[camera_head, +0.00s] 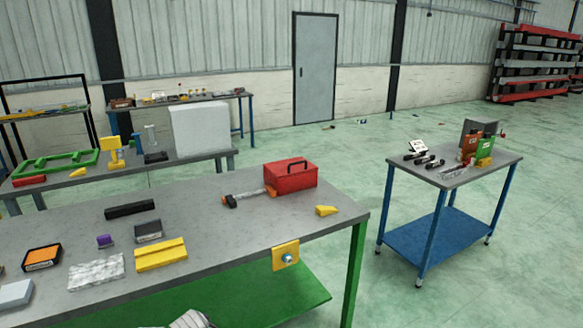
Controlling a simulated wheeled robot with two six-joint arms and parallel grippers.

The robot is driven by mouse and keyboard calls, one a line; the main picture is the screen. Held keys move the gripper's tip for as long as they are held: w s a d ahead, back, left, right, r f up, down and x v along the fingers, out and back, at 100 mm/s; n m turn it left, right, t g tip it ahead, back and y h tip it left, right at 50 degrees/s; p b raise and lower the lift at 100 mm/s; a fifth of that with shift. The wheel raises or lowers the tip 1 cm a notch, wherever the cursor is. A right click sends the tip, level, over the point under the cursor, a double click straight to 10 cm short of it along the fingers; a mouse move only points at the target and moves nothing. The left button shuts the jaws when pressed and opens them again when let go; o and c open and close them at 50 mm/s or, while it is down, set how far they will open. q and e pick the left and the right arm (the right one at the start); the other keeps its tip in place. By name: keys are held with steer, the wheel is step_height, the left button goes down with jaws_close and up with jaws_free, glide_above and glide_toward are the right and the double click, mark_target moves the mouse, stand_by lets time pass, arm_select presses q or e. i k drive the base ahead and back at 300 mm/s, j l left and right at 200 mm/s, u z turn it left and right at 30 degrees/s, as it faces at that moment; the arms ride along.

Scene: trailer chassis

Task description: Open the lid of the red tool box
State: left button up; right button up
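The red tool box (291,179) stands near the far right corner of the nearest workbench. Its lid looks shut, with a black handle on top. A hammer (248,196) lies on the bench, its handle end close to the left side of the box.
The grey workbench (215,221) holds a yellow wedge (326,210) right of the tool box, a black bar (130,209) and a yellow block (160,254). A blue-legged cart (447,178) with several items stands to the right. Open green floor lies between bench and cart.

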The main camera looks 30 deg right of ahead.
mark_target(282, 169)
steer(key=z, duration=0.6)
steer(key=i+l+z, duration=0.2)
steer(key=z, duration=0.25)
steer(key=i+z, duration=0.6)
steer(key=i, duration=0.65)
